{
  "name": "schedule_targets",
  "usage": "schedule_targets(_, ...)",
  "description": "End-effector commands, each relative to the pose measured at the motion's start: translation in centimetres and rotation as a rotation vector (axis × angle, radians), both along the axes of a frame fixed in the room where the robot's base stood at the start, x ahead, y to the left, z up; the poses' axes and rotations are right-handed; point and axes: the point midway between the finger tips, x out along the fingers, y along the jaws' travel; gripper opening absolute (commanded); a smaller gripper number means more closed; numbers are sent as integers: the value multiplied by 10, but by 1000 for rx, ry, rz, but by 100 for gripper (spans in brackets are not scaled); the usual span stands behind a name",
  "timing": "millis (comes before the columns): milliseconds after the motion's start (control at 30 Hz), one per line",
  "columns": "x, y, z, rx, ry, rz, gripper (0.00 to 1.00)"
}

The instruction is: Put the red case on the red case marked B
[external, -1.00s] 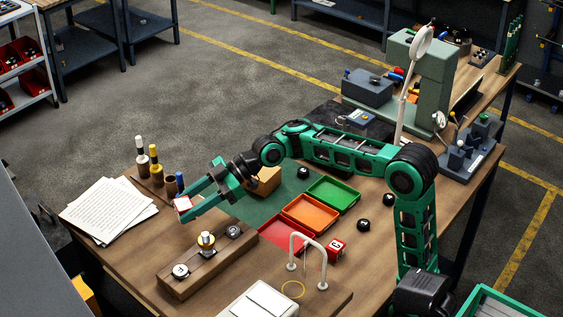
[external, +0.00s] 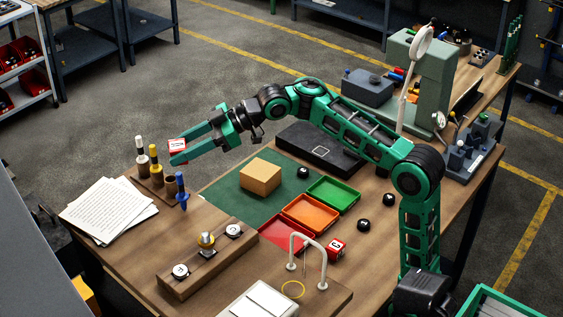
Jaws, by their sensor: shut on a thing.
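A red case with a white face (external: 177,146) is between the fingertips of my gripper (external: 178,152), which is shut on it. It is held up at the left, above the far-left part of the bench; any mark on its face is too small to read. A second red case (external: 336,249) stands on the bench beside the wire arch, with a white letter that looks like C or G. It is well to the right of and below my gripper in the picture, and nothing sits on it. I cannot make out a B on any case.
A rack with upright bottles and a blue tool (external: 182,192) stands just below my gripper. Green (external: 333,193), orange (external: 310,212) and red (external: 284,234) trays, a tan block (external: 260,177), a wooden holder (external: 208,262) and a white arch (external: 308,242) occupy the bench.

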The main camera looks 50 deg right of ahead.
Motion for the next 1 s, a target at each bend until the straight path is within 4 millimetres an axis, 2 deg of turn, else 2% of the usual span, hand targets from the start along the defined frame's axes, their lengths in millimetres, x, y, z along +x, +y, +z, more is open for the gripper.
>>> schedule_targets(67, 12, -19, -6, -1, 3, -100, 12)
schedule_targets(167, 30, -47, -29, -1, 6, -223, 12)
schedule_targets(300, 47, -84, -77, -4, 7, -369, 12)
schedule_targets(467, 55, -129, -137, -4, 6, -523, 12)
schedule_targets(633, 47, -181, -203, -5, 5, -679, 12)
schedule_targets(800, 24, -232, -264, -5, 4, -816, 12)
schedule_targets(900, 7, -256, -291, -5, 4, -875, 12)
schedule_targets(1000, -6, -274, -310, -4, 2, -916, 12)
